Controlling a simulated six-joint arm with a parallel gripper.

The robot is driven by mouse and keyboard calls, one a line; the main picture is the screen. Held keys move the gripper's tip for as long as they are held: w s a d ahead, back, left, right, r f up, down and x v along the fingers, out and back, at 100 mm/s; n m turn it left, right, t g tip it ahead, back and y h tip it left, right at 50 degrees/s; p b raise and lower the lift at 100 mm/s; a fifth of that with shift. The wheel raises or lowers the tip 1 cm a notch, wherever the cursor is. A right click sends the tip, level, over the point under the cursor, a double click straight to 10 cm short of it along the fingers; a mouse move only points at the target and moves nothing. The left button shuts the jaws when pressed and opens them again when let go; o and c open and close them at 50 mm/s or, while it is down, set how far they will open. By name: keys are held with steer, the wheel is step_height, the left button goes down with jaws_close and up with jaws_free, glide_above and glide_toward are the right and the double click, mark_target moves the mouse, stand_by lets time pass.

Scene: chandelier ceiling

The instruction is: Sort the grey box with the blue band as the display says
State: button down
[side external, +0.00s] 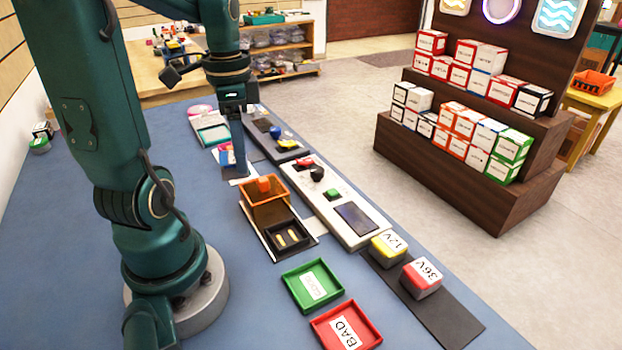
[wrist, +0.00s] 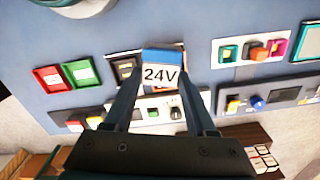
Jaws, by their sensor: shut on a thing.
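The grey box with the blue band (wrist: 162,72) is marked 24V and sits between the two fingers of my gripper (wrist: 162,88) in the wrist view. My gripper is shut on it. In the side view my gripper (side external: 238,160) points down behind the orange bin; I cannot clearly make out the held box there. The display (side external: 356,217) is a dark screen on the white panel (side external: 322,203), and I cannot read any text on it. A green tray (side external: 299,302) and a red tray (side external: 357,340) marked BAD lie in front, both without a box.
A yellow-banded 12V box (side external: 388,247) and a red-banded 36V box (side external: 422,278) stand on a dark strip (side external: 448,316). An orange bin (side external: 262,207) stands beside a black tray (side external: 302,239) holding small yellowish pieces. A brown shelf (side external: 470,185) of boxes stands beyond the table.

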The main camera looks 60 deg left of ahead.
steer(key=w+d+f+m, duration=0.1)
steer(key=d+f+m, duration=0.1)
steer(key=d+m, duration=0.7)
steer(key=w+d+f+m, duration=0.15)
steer(key=d+m, duration=0.45)
steer(key=d, duration=0.6)
steer(key=shift+w+a+f, duration=0.1)
steer(key=shift+w+f, duration=0.05)
steer(key=shift+f, duration=2.05)
steer(key=shift+f, duration=0.35)
steer(key=shift+f, duration=0.25)
steer(key=shift+f, duration=0.55)
jaws_free()
